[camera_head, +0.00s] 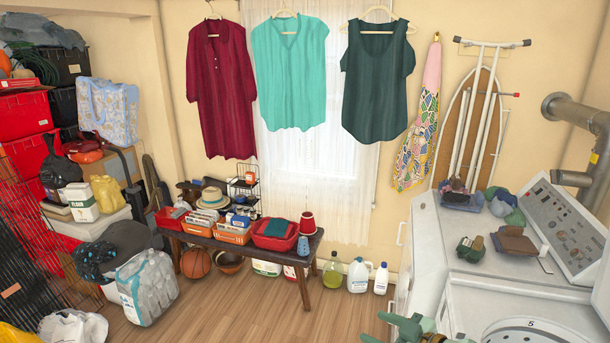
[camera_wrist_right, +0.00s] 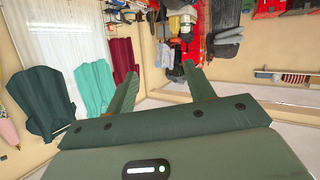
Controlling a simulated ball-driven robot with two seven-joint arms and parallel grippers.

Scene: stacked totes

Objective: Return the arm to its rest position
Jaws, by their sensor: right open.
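My right gripper (camera_head: 379,328) shows at the bottom edge of the head view, right of centre, as green parts cut off by the frame. It is in front of the washing machine (camera_head: 425,243). In the right wrist view my right gripper (camera_wrist_right: 160,70) has its two green fingers spread wide apart, with nothing between them. My left gripper is not in view.
A wooden bench (camera_head: 315,240) with red and orange bins stands under the window. Bottles (camera_head: 358,275) stand on the floor beside it. Red totes (camera_head: 25,113) are stacked at left. Folded cloths lie on the washer. The wooden floor (camera_head: 240,310) in front is clear.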

